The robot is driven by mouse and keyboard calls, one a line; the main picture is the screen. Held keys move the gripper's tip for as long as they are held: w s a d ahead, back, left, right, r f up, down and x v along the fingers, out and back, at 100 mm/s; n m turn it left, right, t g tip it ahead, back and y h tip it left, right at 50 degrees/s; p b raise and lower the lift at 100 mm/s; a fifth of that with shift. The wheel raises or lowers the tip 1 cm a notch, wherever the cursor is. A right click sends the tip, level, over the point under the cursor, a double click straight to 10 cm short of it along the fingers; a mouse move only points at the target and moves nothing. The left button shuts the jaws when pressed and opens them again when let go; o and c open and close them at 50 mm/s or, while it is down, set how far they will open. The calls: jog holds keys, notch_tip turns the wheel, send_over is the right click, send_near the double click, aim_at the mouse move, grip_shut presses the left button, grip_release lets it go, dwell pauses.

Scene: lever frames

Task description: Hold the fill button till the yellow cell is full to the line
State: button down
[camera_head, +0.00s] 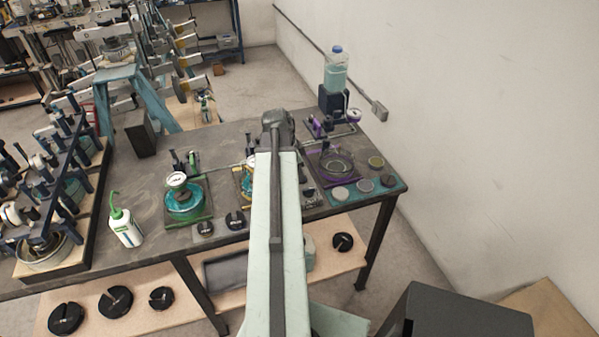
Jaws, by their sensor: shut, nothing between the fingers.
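The yellow cell (243,182) stands on the dark bench in the middle, with teal liquid and a yellow-orange part showing. My pale green arm crosses in front and hides its right side. Its fill line and liquid level cannot be made out. I cannot tell which part is its fill button; a dark round piece (235,220) sits just in front of the cell. My arm ends in a dark joint above the bench, at the back of the yellow cell. My gripper's fingers are hidden behind the arm, so contact with any button cannot be seen.
A green-marked cell (184,200) stands left and a purple-marked cell (337,165) right, beside several round pads. A bottle (336,70) stands at the back right. A white bottle (125,228) and a crowded rack (45,190) are left. A wall bounds the right.

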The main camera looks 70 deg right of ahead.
jog(key=shift+a+f, duration=0.1)
jog(key=shift+f, duration=0.1)
jog(key=shift+r, duration=0.2)
jog(key=s+d+p+v, duration=0.1)
jog(key=p+v, duration=1.2)
jog(key=p, duration=0.1)
jog(key=shift+r, duration=0.6)
jog(key=shift+w, duration=0.15)
